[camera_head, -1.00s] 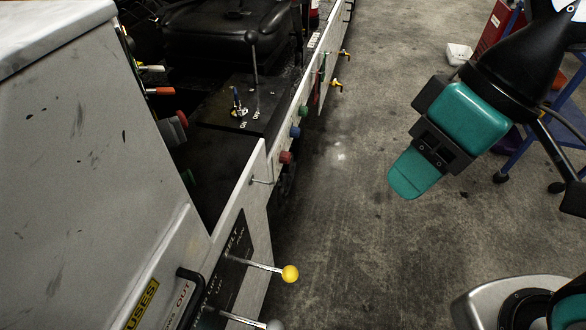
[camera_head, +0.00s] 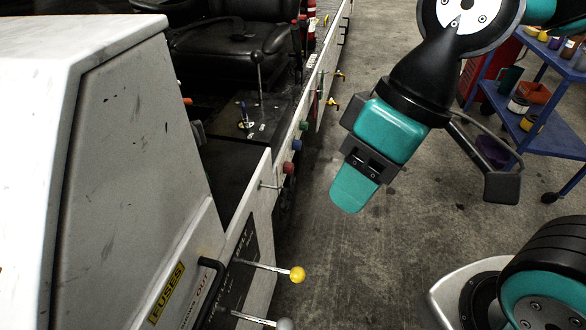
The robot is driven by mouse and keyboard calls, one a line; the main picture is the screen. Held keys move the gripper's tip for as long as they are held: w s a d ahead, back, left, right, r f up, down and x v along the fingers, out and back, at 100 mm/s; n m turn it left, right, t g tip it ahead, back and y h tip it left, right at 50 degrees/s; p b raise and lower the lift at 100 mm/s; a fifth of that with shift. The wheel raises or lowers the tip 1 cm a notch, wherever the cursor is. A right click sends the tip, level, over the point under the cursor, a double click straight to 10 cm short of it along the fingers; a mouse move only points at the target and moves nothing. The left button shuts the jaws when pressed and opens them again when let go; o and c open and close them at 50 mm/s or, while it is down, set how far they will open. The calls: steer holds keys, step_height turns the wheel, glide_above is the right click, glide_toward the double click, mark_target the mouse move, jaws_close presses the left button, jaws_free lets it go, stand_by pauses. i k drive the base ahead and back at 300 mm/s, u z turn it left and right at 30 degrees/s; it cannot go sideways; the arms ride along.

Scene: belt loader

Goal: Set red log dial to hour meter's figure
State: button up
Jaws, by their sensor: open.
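A round red knob (camera_head: 288,168) stands out from the white side panel of the loader, below a blue knob (camera_head: 296,144) and a green knob (camera_head: 303,125). I cannot tell whether it is the red log dial; no markings on it are readable. No hour meter can be made out. My gripper (camera_head: 352,188), teal and dark grey, hangs over the floor to the right of the red knob, apart from it and holding nothing visible.
A yellow-ball lever (camera_head: 297,274) sticks out from the near panel, with a grey-knobbed lever (camera_head: 284,324) below. A large grey housing (camera_head: 110,170) fills the left. A blue cart (camera_head: 545,140) with pots stands at right.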

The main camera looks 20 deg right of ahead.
mark_target(288, 167)
steer(key=z, duration=1.35)
steer(key=i, duration=1.9)
steer(key=u, duration=3.85)
